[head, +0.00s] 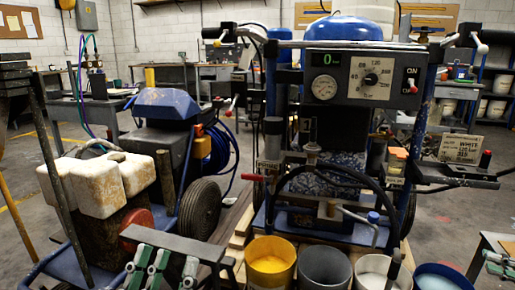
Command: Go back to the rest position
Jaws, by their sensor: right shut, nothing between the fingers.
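My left gripper (158,268) is at the bottom left of the head view, with green and grey finger parts. It is in front of the machine with the white tanks, and the bottom edge cuts it off. I cannot tell how far its fingers are apart. My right gripper (498,264) is at the lower right edge, partly cut off. It is shut and empty, to the right of the buckets.
The blue line striper (352,60) with gauge and dial panel stands in front. Yellow (270,262), grey (323,268) and white (378,270) buckets stand before it. A machine with white tanks (92,184) is at left. Benches and shelves line the back.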

